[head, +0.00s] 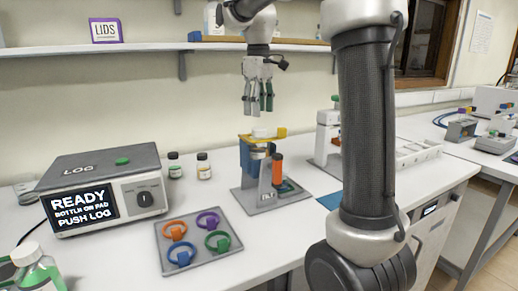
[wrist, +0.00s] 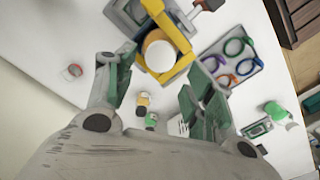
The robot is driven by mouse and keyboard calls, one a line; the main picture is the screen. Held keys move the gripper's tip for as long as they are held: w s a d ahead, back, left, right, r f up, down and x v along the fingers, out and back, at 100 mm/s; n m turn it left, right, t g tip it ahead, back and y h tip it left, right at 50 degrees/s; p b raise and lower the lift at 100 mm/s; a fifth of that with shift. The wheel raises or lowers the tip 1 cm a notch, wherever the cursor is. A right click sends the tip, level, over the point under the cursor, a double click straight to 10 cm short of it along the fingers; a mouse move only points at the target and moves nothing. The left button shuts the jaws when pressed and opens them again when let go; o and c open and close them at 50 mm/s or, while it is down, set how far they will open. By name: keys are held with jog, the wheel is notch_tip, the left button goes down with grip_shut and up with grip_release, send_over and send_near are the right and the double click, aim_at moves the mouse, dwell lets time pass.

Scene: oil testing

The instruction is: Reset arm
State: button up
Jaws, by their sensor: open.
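My gripper (head: 258,107) hangs fingers-down above the bench, over and a little behind a blue-and-yellow stand. It is open and empty; in the wrist view its two green-padded fingers (wrist: 158,95) are spread apart. The stand (head: 254,157) has a yellow top and holds a white-capped item (head: 262,133). In the wrist view the white round cap (wrist: 160,56) lies beyond the fingertips, inside the yellow frame (wrist: 178,38). The fingers are clear of the stand in the head view.
A LOG box (head: 104,176) reads "READY, BOTTLE ON PAD, PUSH LOG". A grey tray (head: 205,256) holds several coloured rings. Two small bottles (head: 203,167) stand behind it. A shelf (head: 130,47) runs along the wall behind my gripper. A white rack (head: 415,152) is at right.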

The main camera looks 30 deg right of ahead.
jog(key=shift+r, duration=0.45)
jog(key=shift+s, duration=0.2)
jog(key=s+f+m+t, duration=0.2)
jog(key=s+f, duration=0.3)
jog(key=s, duration=0.7)
jog(key=s+f+m+t, duration=0.2)
jog(key=s+f+m, duration=0.2)
jog(key=s, duration=0.9)
jog(key=shift+d+f, duration=0.2)
jog(key=shift+f, duration=0.5)
jog(key=shift+s, duration=0.1)
